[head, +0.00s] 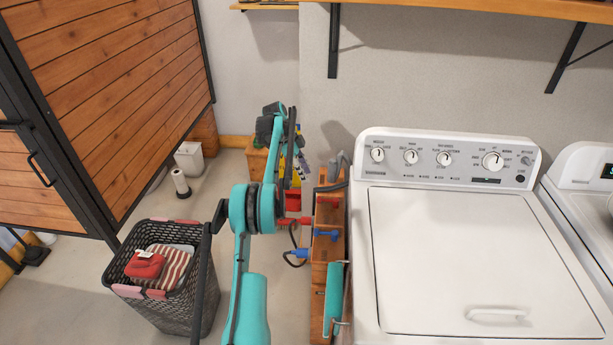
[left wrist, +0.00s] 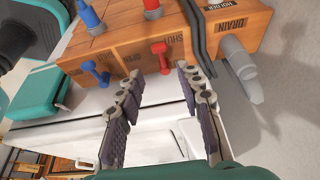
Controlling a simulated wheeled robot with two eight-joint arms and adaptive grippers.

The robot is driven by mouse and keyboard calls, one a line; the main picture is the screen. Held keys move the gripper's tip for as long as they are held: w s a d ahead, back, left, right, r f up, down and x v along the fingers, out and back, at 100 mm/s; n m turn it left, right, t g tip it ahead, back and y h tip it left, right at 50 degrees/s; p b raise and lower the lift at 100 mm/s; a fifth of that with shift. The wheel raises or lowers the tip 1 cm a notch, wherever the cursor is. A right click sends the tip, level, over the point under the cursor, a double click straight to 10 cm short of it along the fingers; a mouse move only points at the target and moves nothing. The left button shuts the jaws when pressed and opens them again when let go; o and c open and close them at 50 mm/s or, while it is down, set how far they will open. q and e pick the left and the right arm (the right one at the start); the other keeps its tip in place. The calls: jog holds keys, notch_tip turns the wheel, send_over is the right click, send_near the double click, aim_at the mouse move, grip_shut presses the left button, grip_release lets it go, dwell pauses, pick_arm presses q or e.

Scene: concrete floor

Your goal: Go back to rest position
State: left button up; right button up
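My left arm rises from the bottom of the head view, and its gripper (head: 293,172) is near the upper end of the wooden valve box, partly hidden behind arm links. In the left wrist view the two dark, jointed fingers of the left gripper (left wrist: 160,74) are spread apart with nothing between them. They point toward the wooden valve box (head: 328,262), which also shows in the wrist view (left wrist: 216,35). A red valve handle (left wrist: 160,48) and a blue valve handle (left wrist: 90,67) stick out of its face. My right gripper is not in view.
A white washing machine (head: 480,262) stands right of the valve box, with another machine (head: 590,200) at the right edge. A dark laundry basket (head: 195,312) holding cloths stands on the floor at left.

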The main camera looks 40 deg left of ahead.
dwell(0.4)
pick_arm(q)
jog(key=d+r+n+y, duration=0.1)
jog(key=d+r+n, duration=0.2)
jog(key=d+r, duration=0.8)
jog(key=s+d+r+n+t+y, duration=0.1)
jog(key=s+d+r, duration=0.1)
jog(key=s+d, duration=0.35)
jog(key=s+d+r+n+y, duration=0.1)
jog(key=s+d+r+n, duration=0.15)
jog(key=d, duration=0.55)
jog(key=s+d+f+n+t, duration=0.2)
jog(key=s+d+f, duration=0.2)
jog(key=s+d, duration=0.3)
jog(key=s+d+f+n+t, duration=0.1)
jog(key=s+d+f+n, duration=0.2)
jog(key=s+d, duration=0.4)
jog(key=s+f, duration=0.1)
jog(key=s, duration=0.7)
jog(key=shift+s+d+t+y, duration=0.2)
jog(key=shift+s+t+y, duration=0.1)
jog(key=shift+s+t, duration=0.1)
jog(key=shift+c, duration=0.5)
